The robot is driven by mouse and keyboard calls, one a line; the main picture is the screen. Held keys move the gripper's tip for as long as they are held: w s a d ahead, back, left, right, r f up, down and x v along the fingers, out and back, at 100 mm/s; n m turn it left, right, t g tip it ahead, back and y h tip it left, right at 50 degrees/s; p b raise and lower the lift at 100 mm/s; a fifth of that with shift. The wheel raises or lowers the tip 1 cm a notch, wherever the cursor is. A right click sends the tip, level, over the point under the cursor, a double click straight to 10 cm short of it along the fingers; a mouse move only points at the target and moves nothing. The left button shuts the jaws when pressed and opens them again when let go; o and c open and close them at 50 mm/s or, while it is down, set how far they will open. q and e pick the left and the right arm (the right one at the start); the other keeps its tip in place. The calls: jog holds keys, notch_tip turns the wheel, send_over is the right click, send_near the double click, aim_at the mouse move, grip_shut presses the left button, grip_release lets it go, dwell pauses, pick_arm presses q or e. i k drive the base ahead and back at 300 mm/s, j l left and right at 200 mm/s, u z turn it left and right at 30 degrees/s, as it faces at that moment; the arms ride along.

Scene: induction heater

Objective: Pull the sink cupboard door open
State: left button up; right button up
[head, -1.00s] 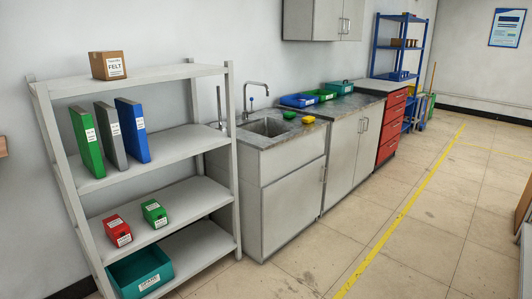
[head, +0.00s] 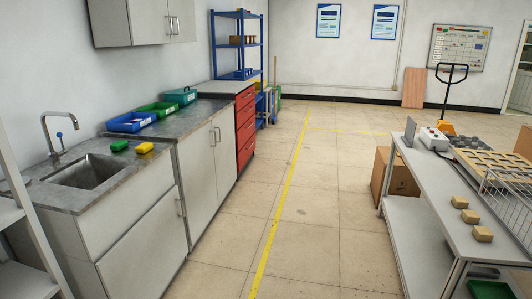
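The sink cupboard door (head: 147,247) is a flat grey-white panel below the sink (head: 88,171), at the lower left of the head view. It looks shut. Above the door is a plain panel under the dark worktop. Neither of my grippers is in view.
A grey shelf unit (head: 38,232) stands at the near left. A double-door cupboard (head: 203,157) and red drawers (head: 245,128) continue the row. A white workbench (head: 432,222) with blocks is at the right. The floor (head: 322,215) between is clear.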

aim_at(141, 265)
jog(key=i, duration=0.7)
jog(key=i+l+u, duration=0.1)
jog(key=i, duration=0.6)
jog(key=i+u, duration=0.2)
jog(key=i, duration=0.3)
jog(key=i+u, duration=0.2)
jog(key=i, duration=0.25)
jog(key=i+l+u, duration=0.25)
jog(key=i, duration=0.25)
jog(key=i+l+u, duration=0.2)
jog(key=i, duration=0.25)
jog(key=i+j, duration=0.05)
jog(key=j, duration=0.05)
